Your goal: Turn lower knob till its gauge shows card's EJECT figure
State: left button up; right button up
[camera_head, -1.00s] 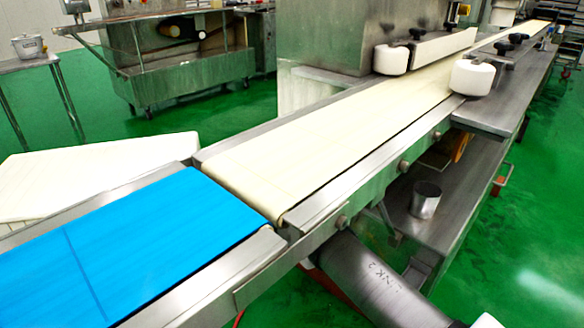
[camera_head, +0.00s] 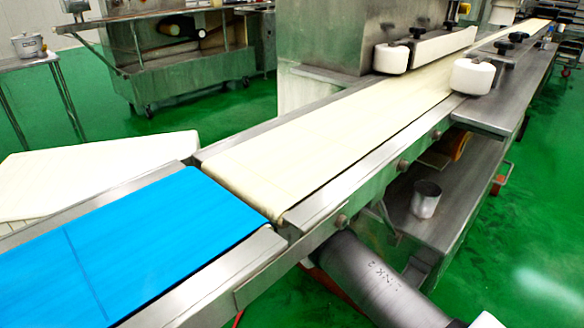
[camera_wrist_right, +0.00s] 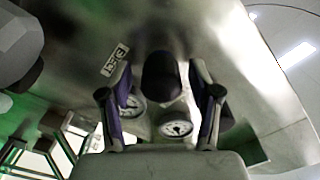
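In the right wrist view, a dark rounded knob (camera_wrist_right: 161,76) stands out from a metal panel (camera_wrist_right: 225,75). My right gripper (camera_wrist_right: 160,70) is open, with one finger on each side of the knob and a visible gap on both sides. Two round white-faced gauges show between the fingers: one at left (camera_wrist_right: 132,106), partly behind the left finger, and one lower right (camera_wrist_right: 176,126). Their readings are too small to make out. A small white label (camera_wrist_right: 115,61) with dark letters is on the panel; I cannot read it surely. No card can be made out. My left gripper is not in view.
In the head view, a conveyor with a blue belt (camera_head: 130,245) and a cream belt (camera_head: 330,145) crosses the scene. White rollers (camera_head: 472,76) sit beside it. Green floor is open at right.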

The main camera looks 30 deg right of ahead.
jog(key=shift+a, duration=0.1)
jog(key=v, duration=1.2)
